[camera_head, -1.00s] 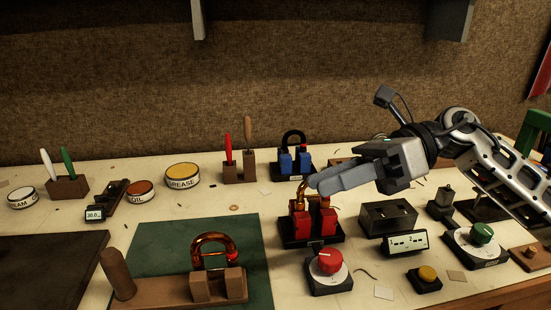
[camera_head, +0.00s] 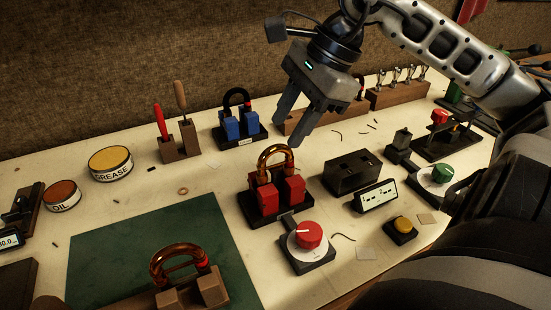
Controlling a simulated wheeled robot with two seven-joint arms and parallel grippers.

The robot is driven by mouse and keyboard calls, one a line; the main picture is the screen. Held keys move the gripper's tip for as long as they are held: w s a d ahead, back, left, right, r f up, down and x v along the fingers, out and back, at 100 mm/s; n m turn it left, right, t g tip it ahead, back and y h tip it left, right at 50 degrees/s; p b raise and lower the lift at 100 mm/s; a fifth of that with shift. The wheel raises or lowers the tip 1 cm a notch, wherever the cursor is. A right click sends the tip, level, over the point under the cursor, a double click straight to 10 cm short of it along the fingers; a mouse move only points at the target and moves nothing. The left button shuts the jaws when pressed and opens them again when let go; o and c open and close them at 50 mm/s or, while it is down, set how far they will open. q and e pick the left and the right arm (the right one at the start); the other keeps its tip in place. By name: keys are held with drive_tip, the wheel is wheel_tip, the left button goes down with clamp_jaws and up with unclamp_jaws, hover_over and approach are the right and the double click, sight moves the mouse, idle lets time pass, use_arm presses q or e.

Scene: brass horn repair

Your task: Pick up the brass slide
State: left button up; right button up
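A U-shaped brass slide (camera_head: 277,155) stands upright with its legs in two red blocks (camera_head: 267,199) on a black base, in the middle of the table. A second brass U-shaped piece (camera_head: 176,252) with red at one end rests at wooden blocks (camera_head: 208,289) near the green mat's front edge. My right gripper (camera_head: 291,131) points downward above and slightly right of the slide in the red blocks. Its two fingers are apart with nothing between them. It appears clear of the slide. My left gripper is not in view.
A black U-shaped piece (camera_head: 236,98) stands in blue blocks behind. A red-knob dial (camera_head: 309,235), a dark slotted box (camera_head: 351,171) and a small display (camera_head: 377,196) stand close by. Grease (camera_head: 111,163) and oil (camera_head: 62,196) tins are at left. The green mat (camera_head: 125,245) has bare room.

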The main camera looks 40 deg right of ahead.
sight(282, 145)
drive_tip(key=x, duration=0.3)
drive_tip(key=p+x, duration=0.1)
drive_tip(key=x, duration=0.1)
drive_tip(key=shift+s+f, duration=0.2)
drive_tip(key=shift+f, duration=0.25)
drive_tip(key=shift+c, duration=0.3)
clamp_jaws()
